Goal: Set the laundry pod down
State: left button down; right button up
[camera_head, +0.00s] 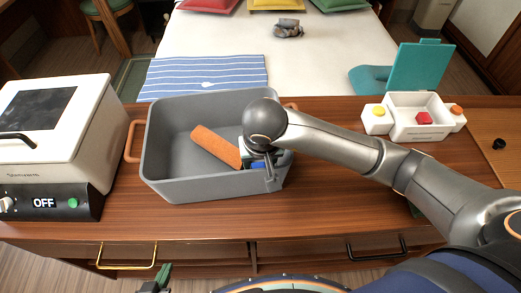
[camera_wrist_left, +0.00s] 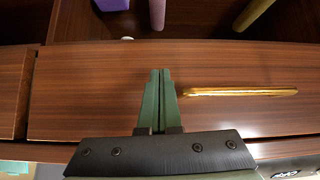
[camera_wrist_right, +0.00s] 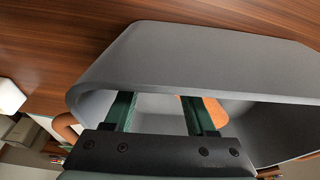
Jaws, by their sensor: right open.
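No thing is plainly a laundry pod. Small candidates are a red piece (camera_head: 423,118) in a white tray (camera_head: 403,134), a yellow piece (camera_head: 378,111) and an orange piece (camera_head: 456,110) on its sides. A blue and white item (camera_head: 258,164) in the grey bin (camera_head: 165,170) is largely hidden by my right arm. My right gripper (camera_head: 270,172) is at the bin's right end; in the right wrist view its fingers (camera_wrist_right: 160,108) are apart with nothing seen between them. My left gripper (camera_wrist_left: 160,75) is shut and empty in front of a drawer.
An orange roll (camera_head: 216,147) leans in the bin. A white appliance (camera_head: 50,125) reading OFF stands at left. The drawers have a gold handle (camera_head: 127,267) and a black handle (camera_head: 376,255). Bare counter (camera_head: 340,200) lies right of the bin.

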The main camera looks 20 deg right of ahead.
jog(key=v, duration=0.8)
jog(key=shift+r+p, duration=0.3)
jog(key=shift+p, duration=0.1)
